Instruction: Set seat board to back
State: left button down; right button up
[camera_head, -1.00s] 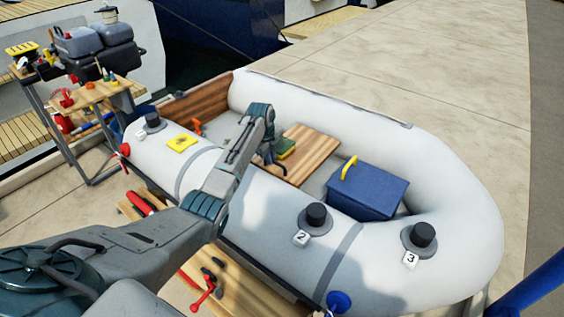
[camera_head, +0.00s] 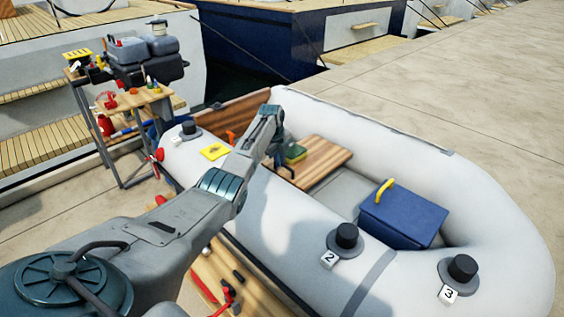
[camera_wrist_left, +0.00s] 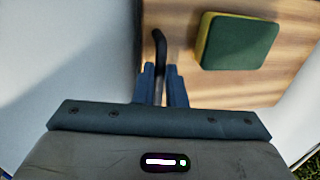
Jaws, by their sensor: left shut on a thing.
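The seat board (camera_head: 326,159) is a striped wooden plank lying across the inside of the grey inflatable boat, between the dark wooden transom (camera_head: 236,112) and the blue box. My left gripper (camera_head: 285,168) reaches over the near tube to the board's near end. In the left wrist view the board (camera_wrist_left: 215,85) fills the upper middle. There my left gripper (camera_wrist_left: 162,72) is shut on a black handle (camera_wrist_left: 160,45) at the board's edge. A green and yellow sponge (camera_wrist_left: 239,41) lies on the board. My right gripper is out of view.
A blue box (camera_head: 402,219) with a yellow handle stands in the boat, with bare floor between it and the board. Black-capped valves (camera_head: 346,237) stand on the near tube. A yellow card (camera_head: 214,151) lies farther left. A tool stand (camera_head: 128,98) is at the left.

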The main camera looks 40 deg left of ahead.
pick_arm(q)
jog(key=shift+a+r, duration=0.2)
jog(key=shift+a, duration=0.05)
jog(key=c, duration=1.7)
grip_release()
jog(key=shift+o, duration=1)
jog(key=shift+a+f, duration=0.15)
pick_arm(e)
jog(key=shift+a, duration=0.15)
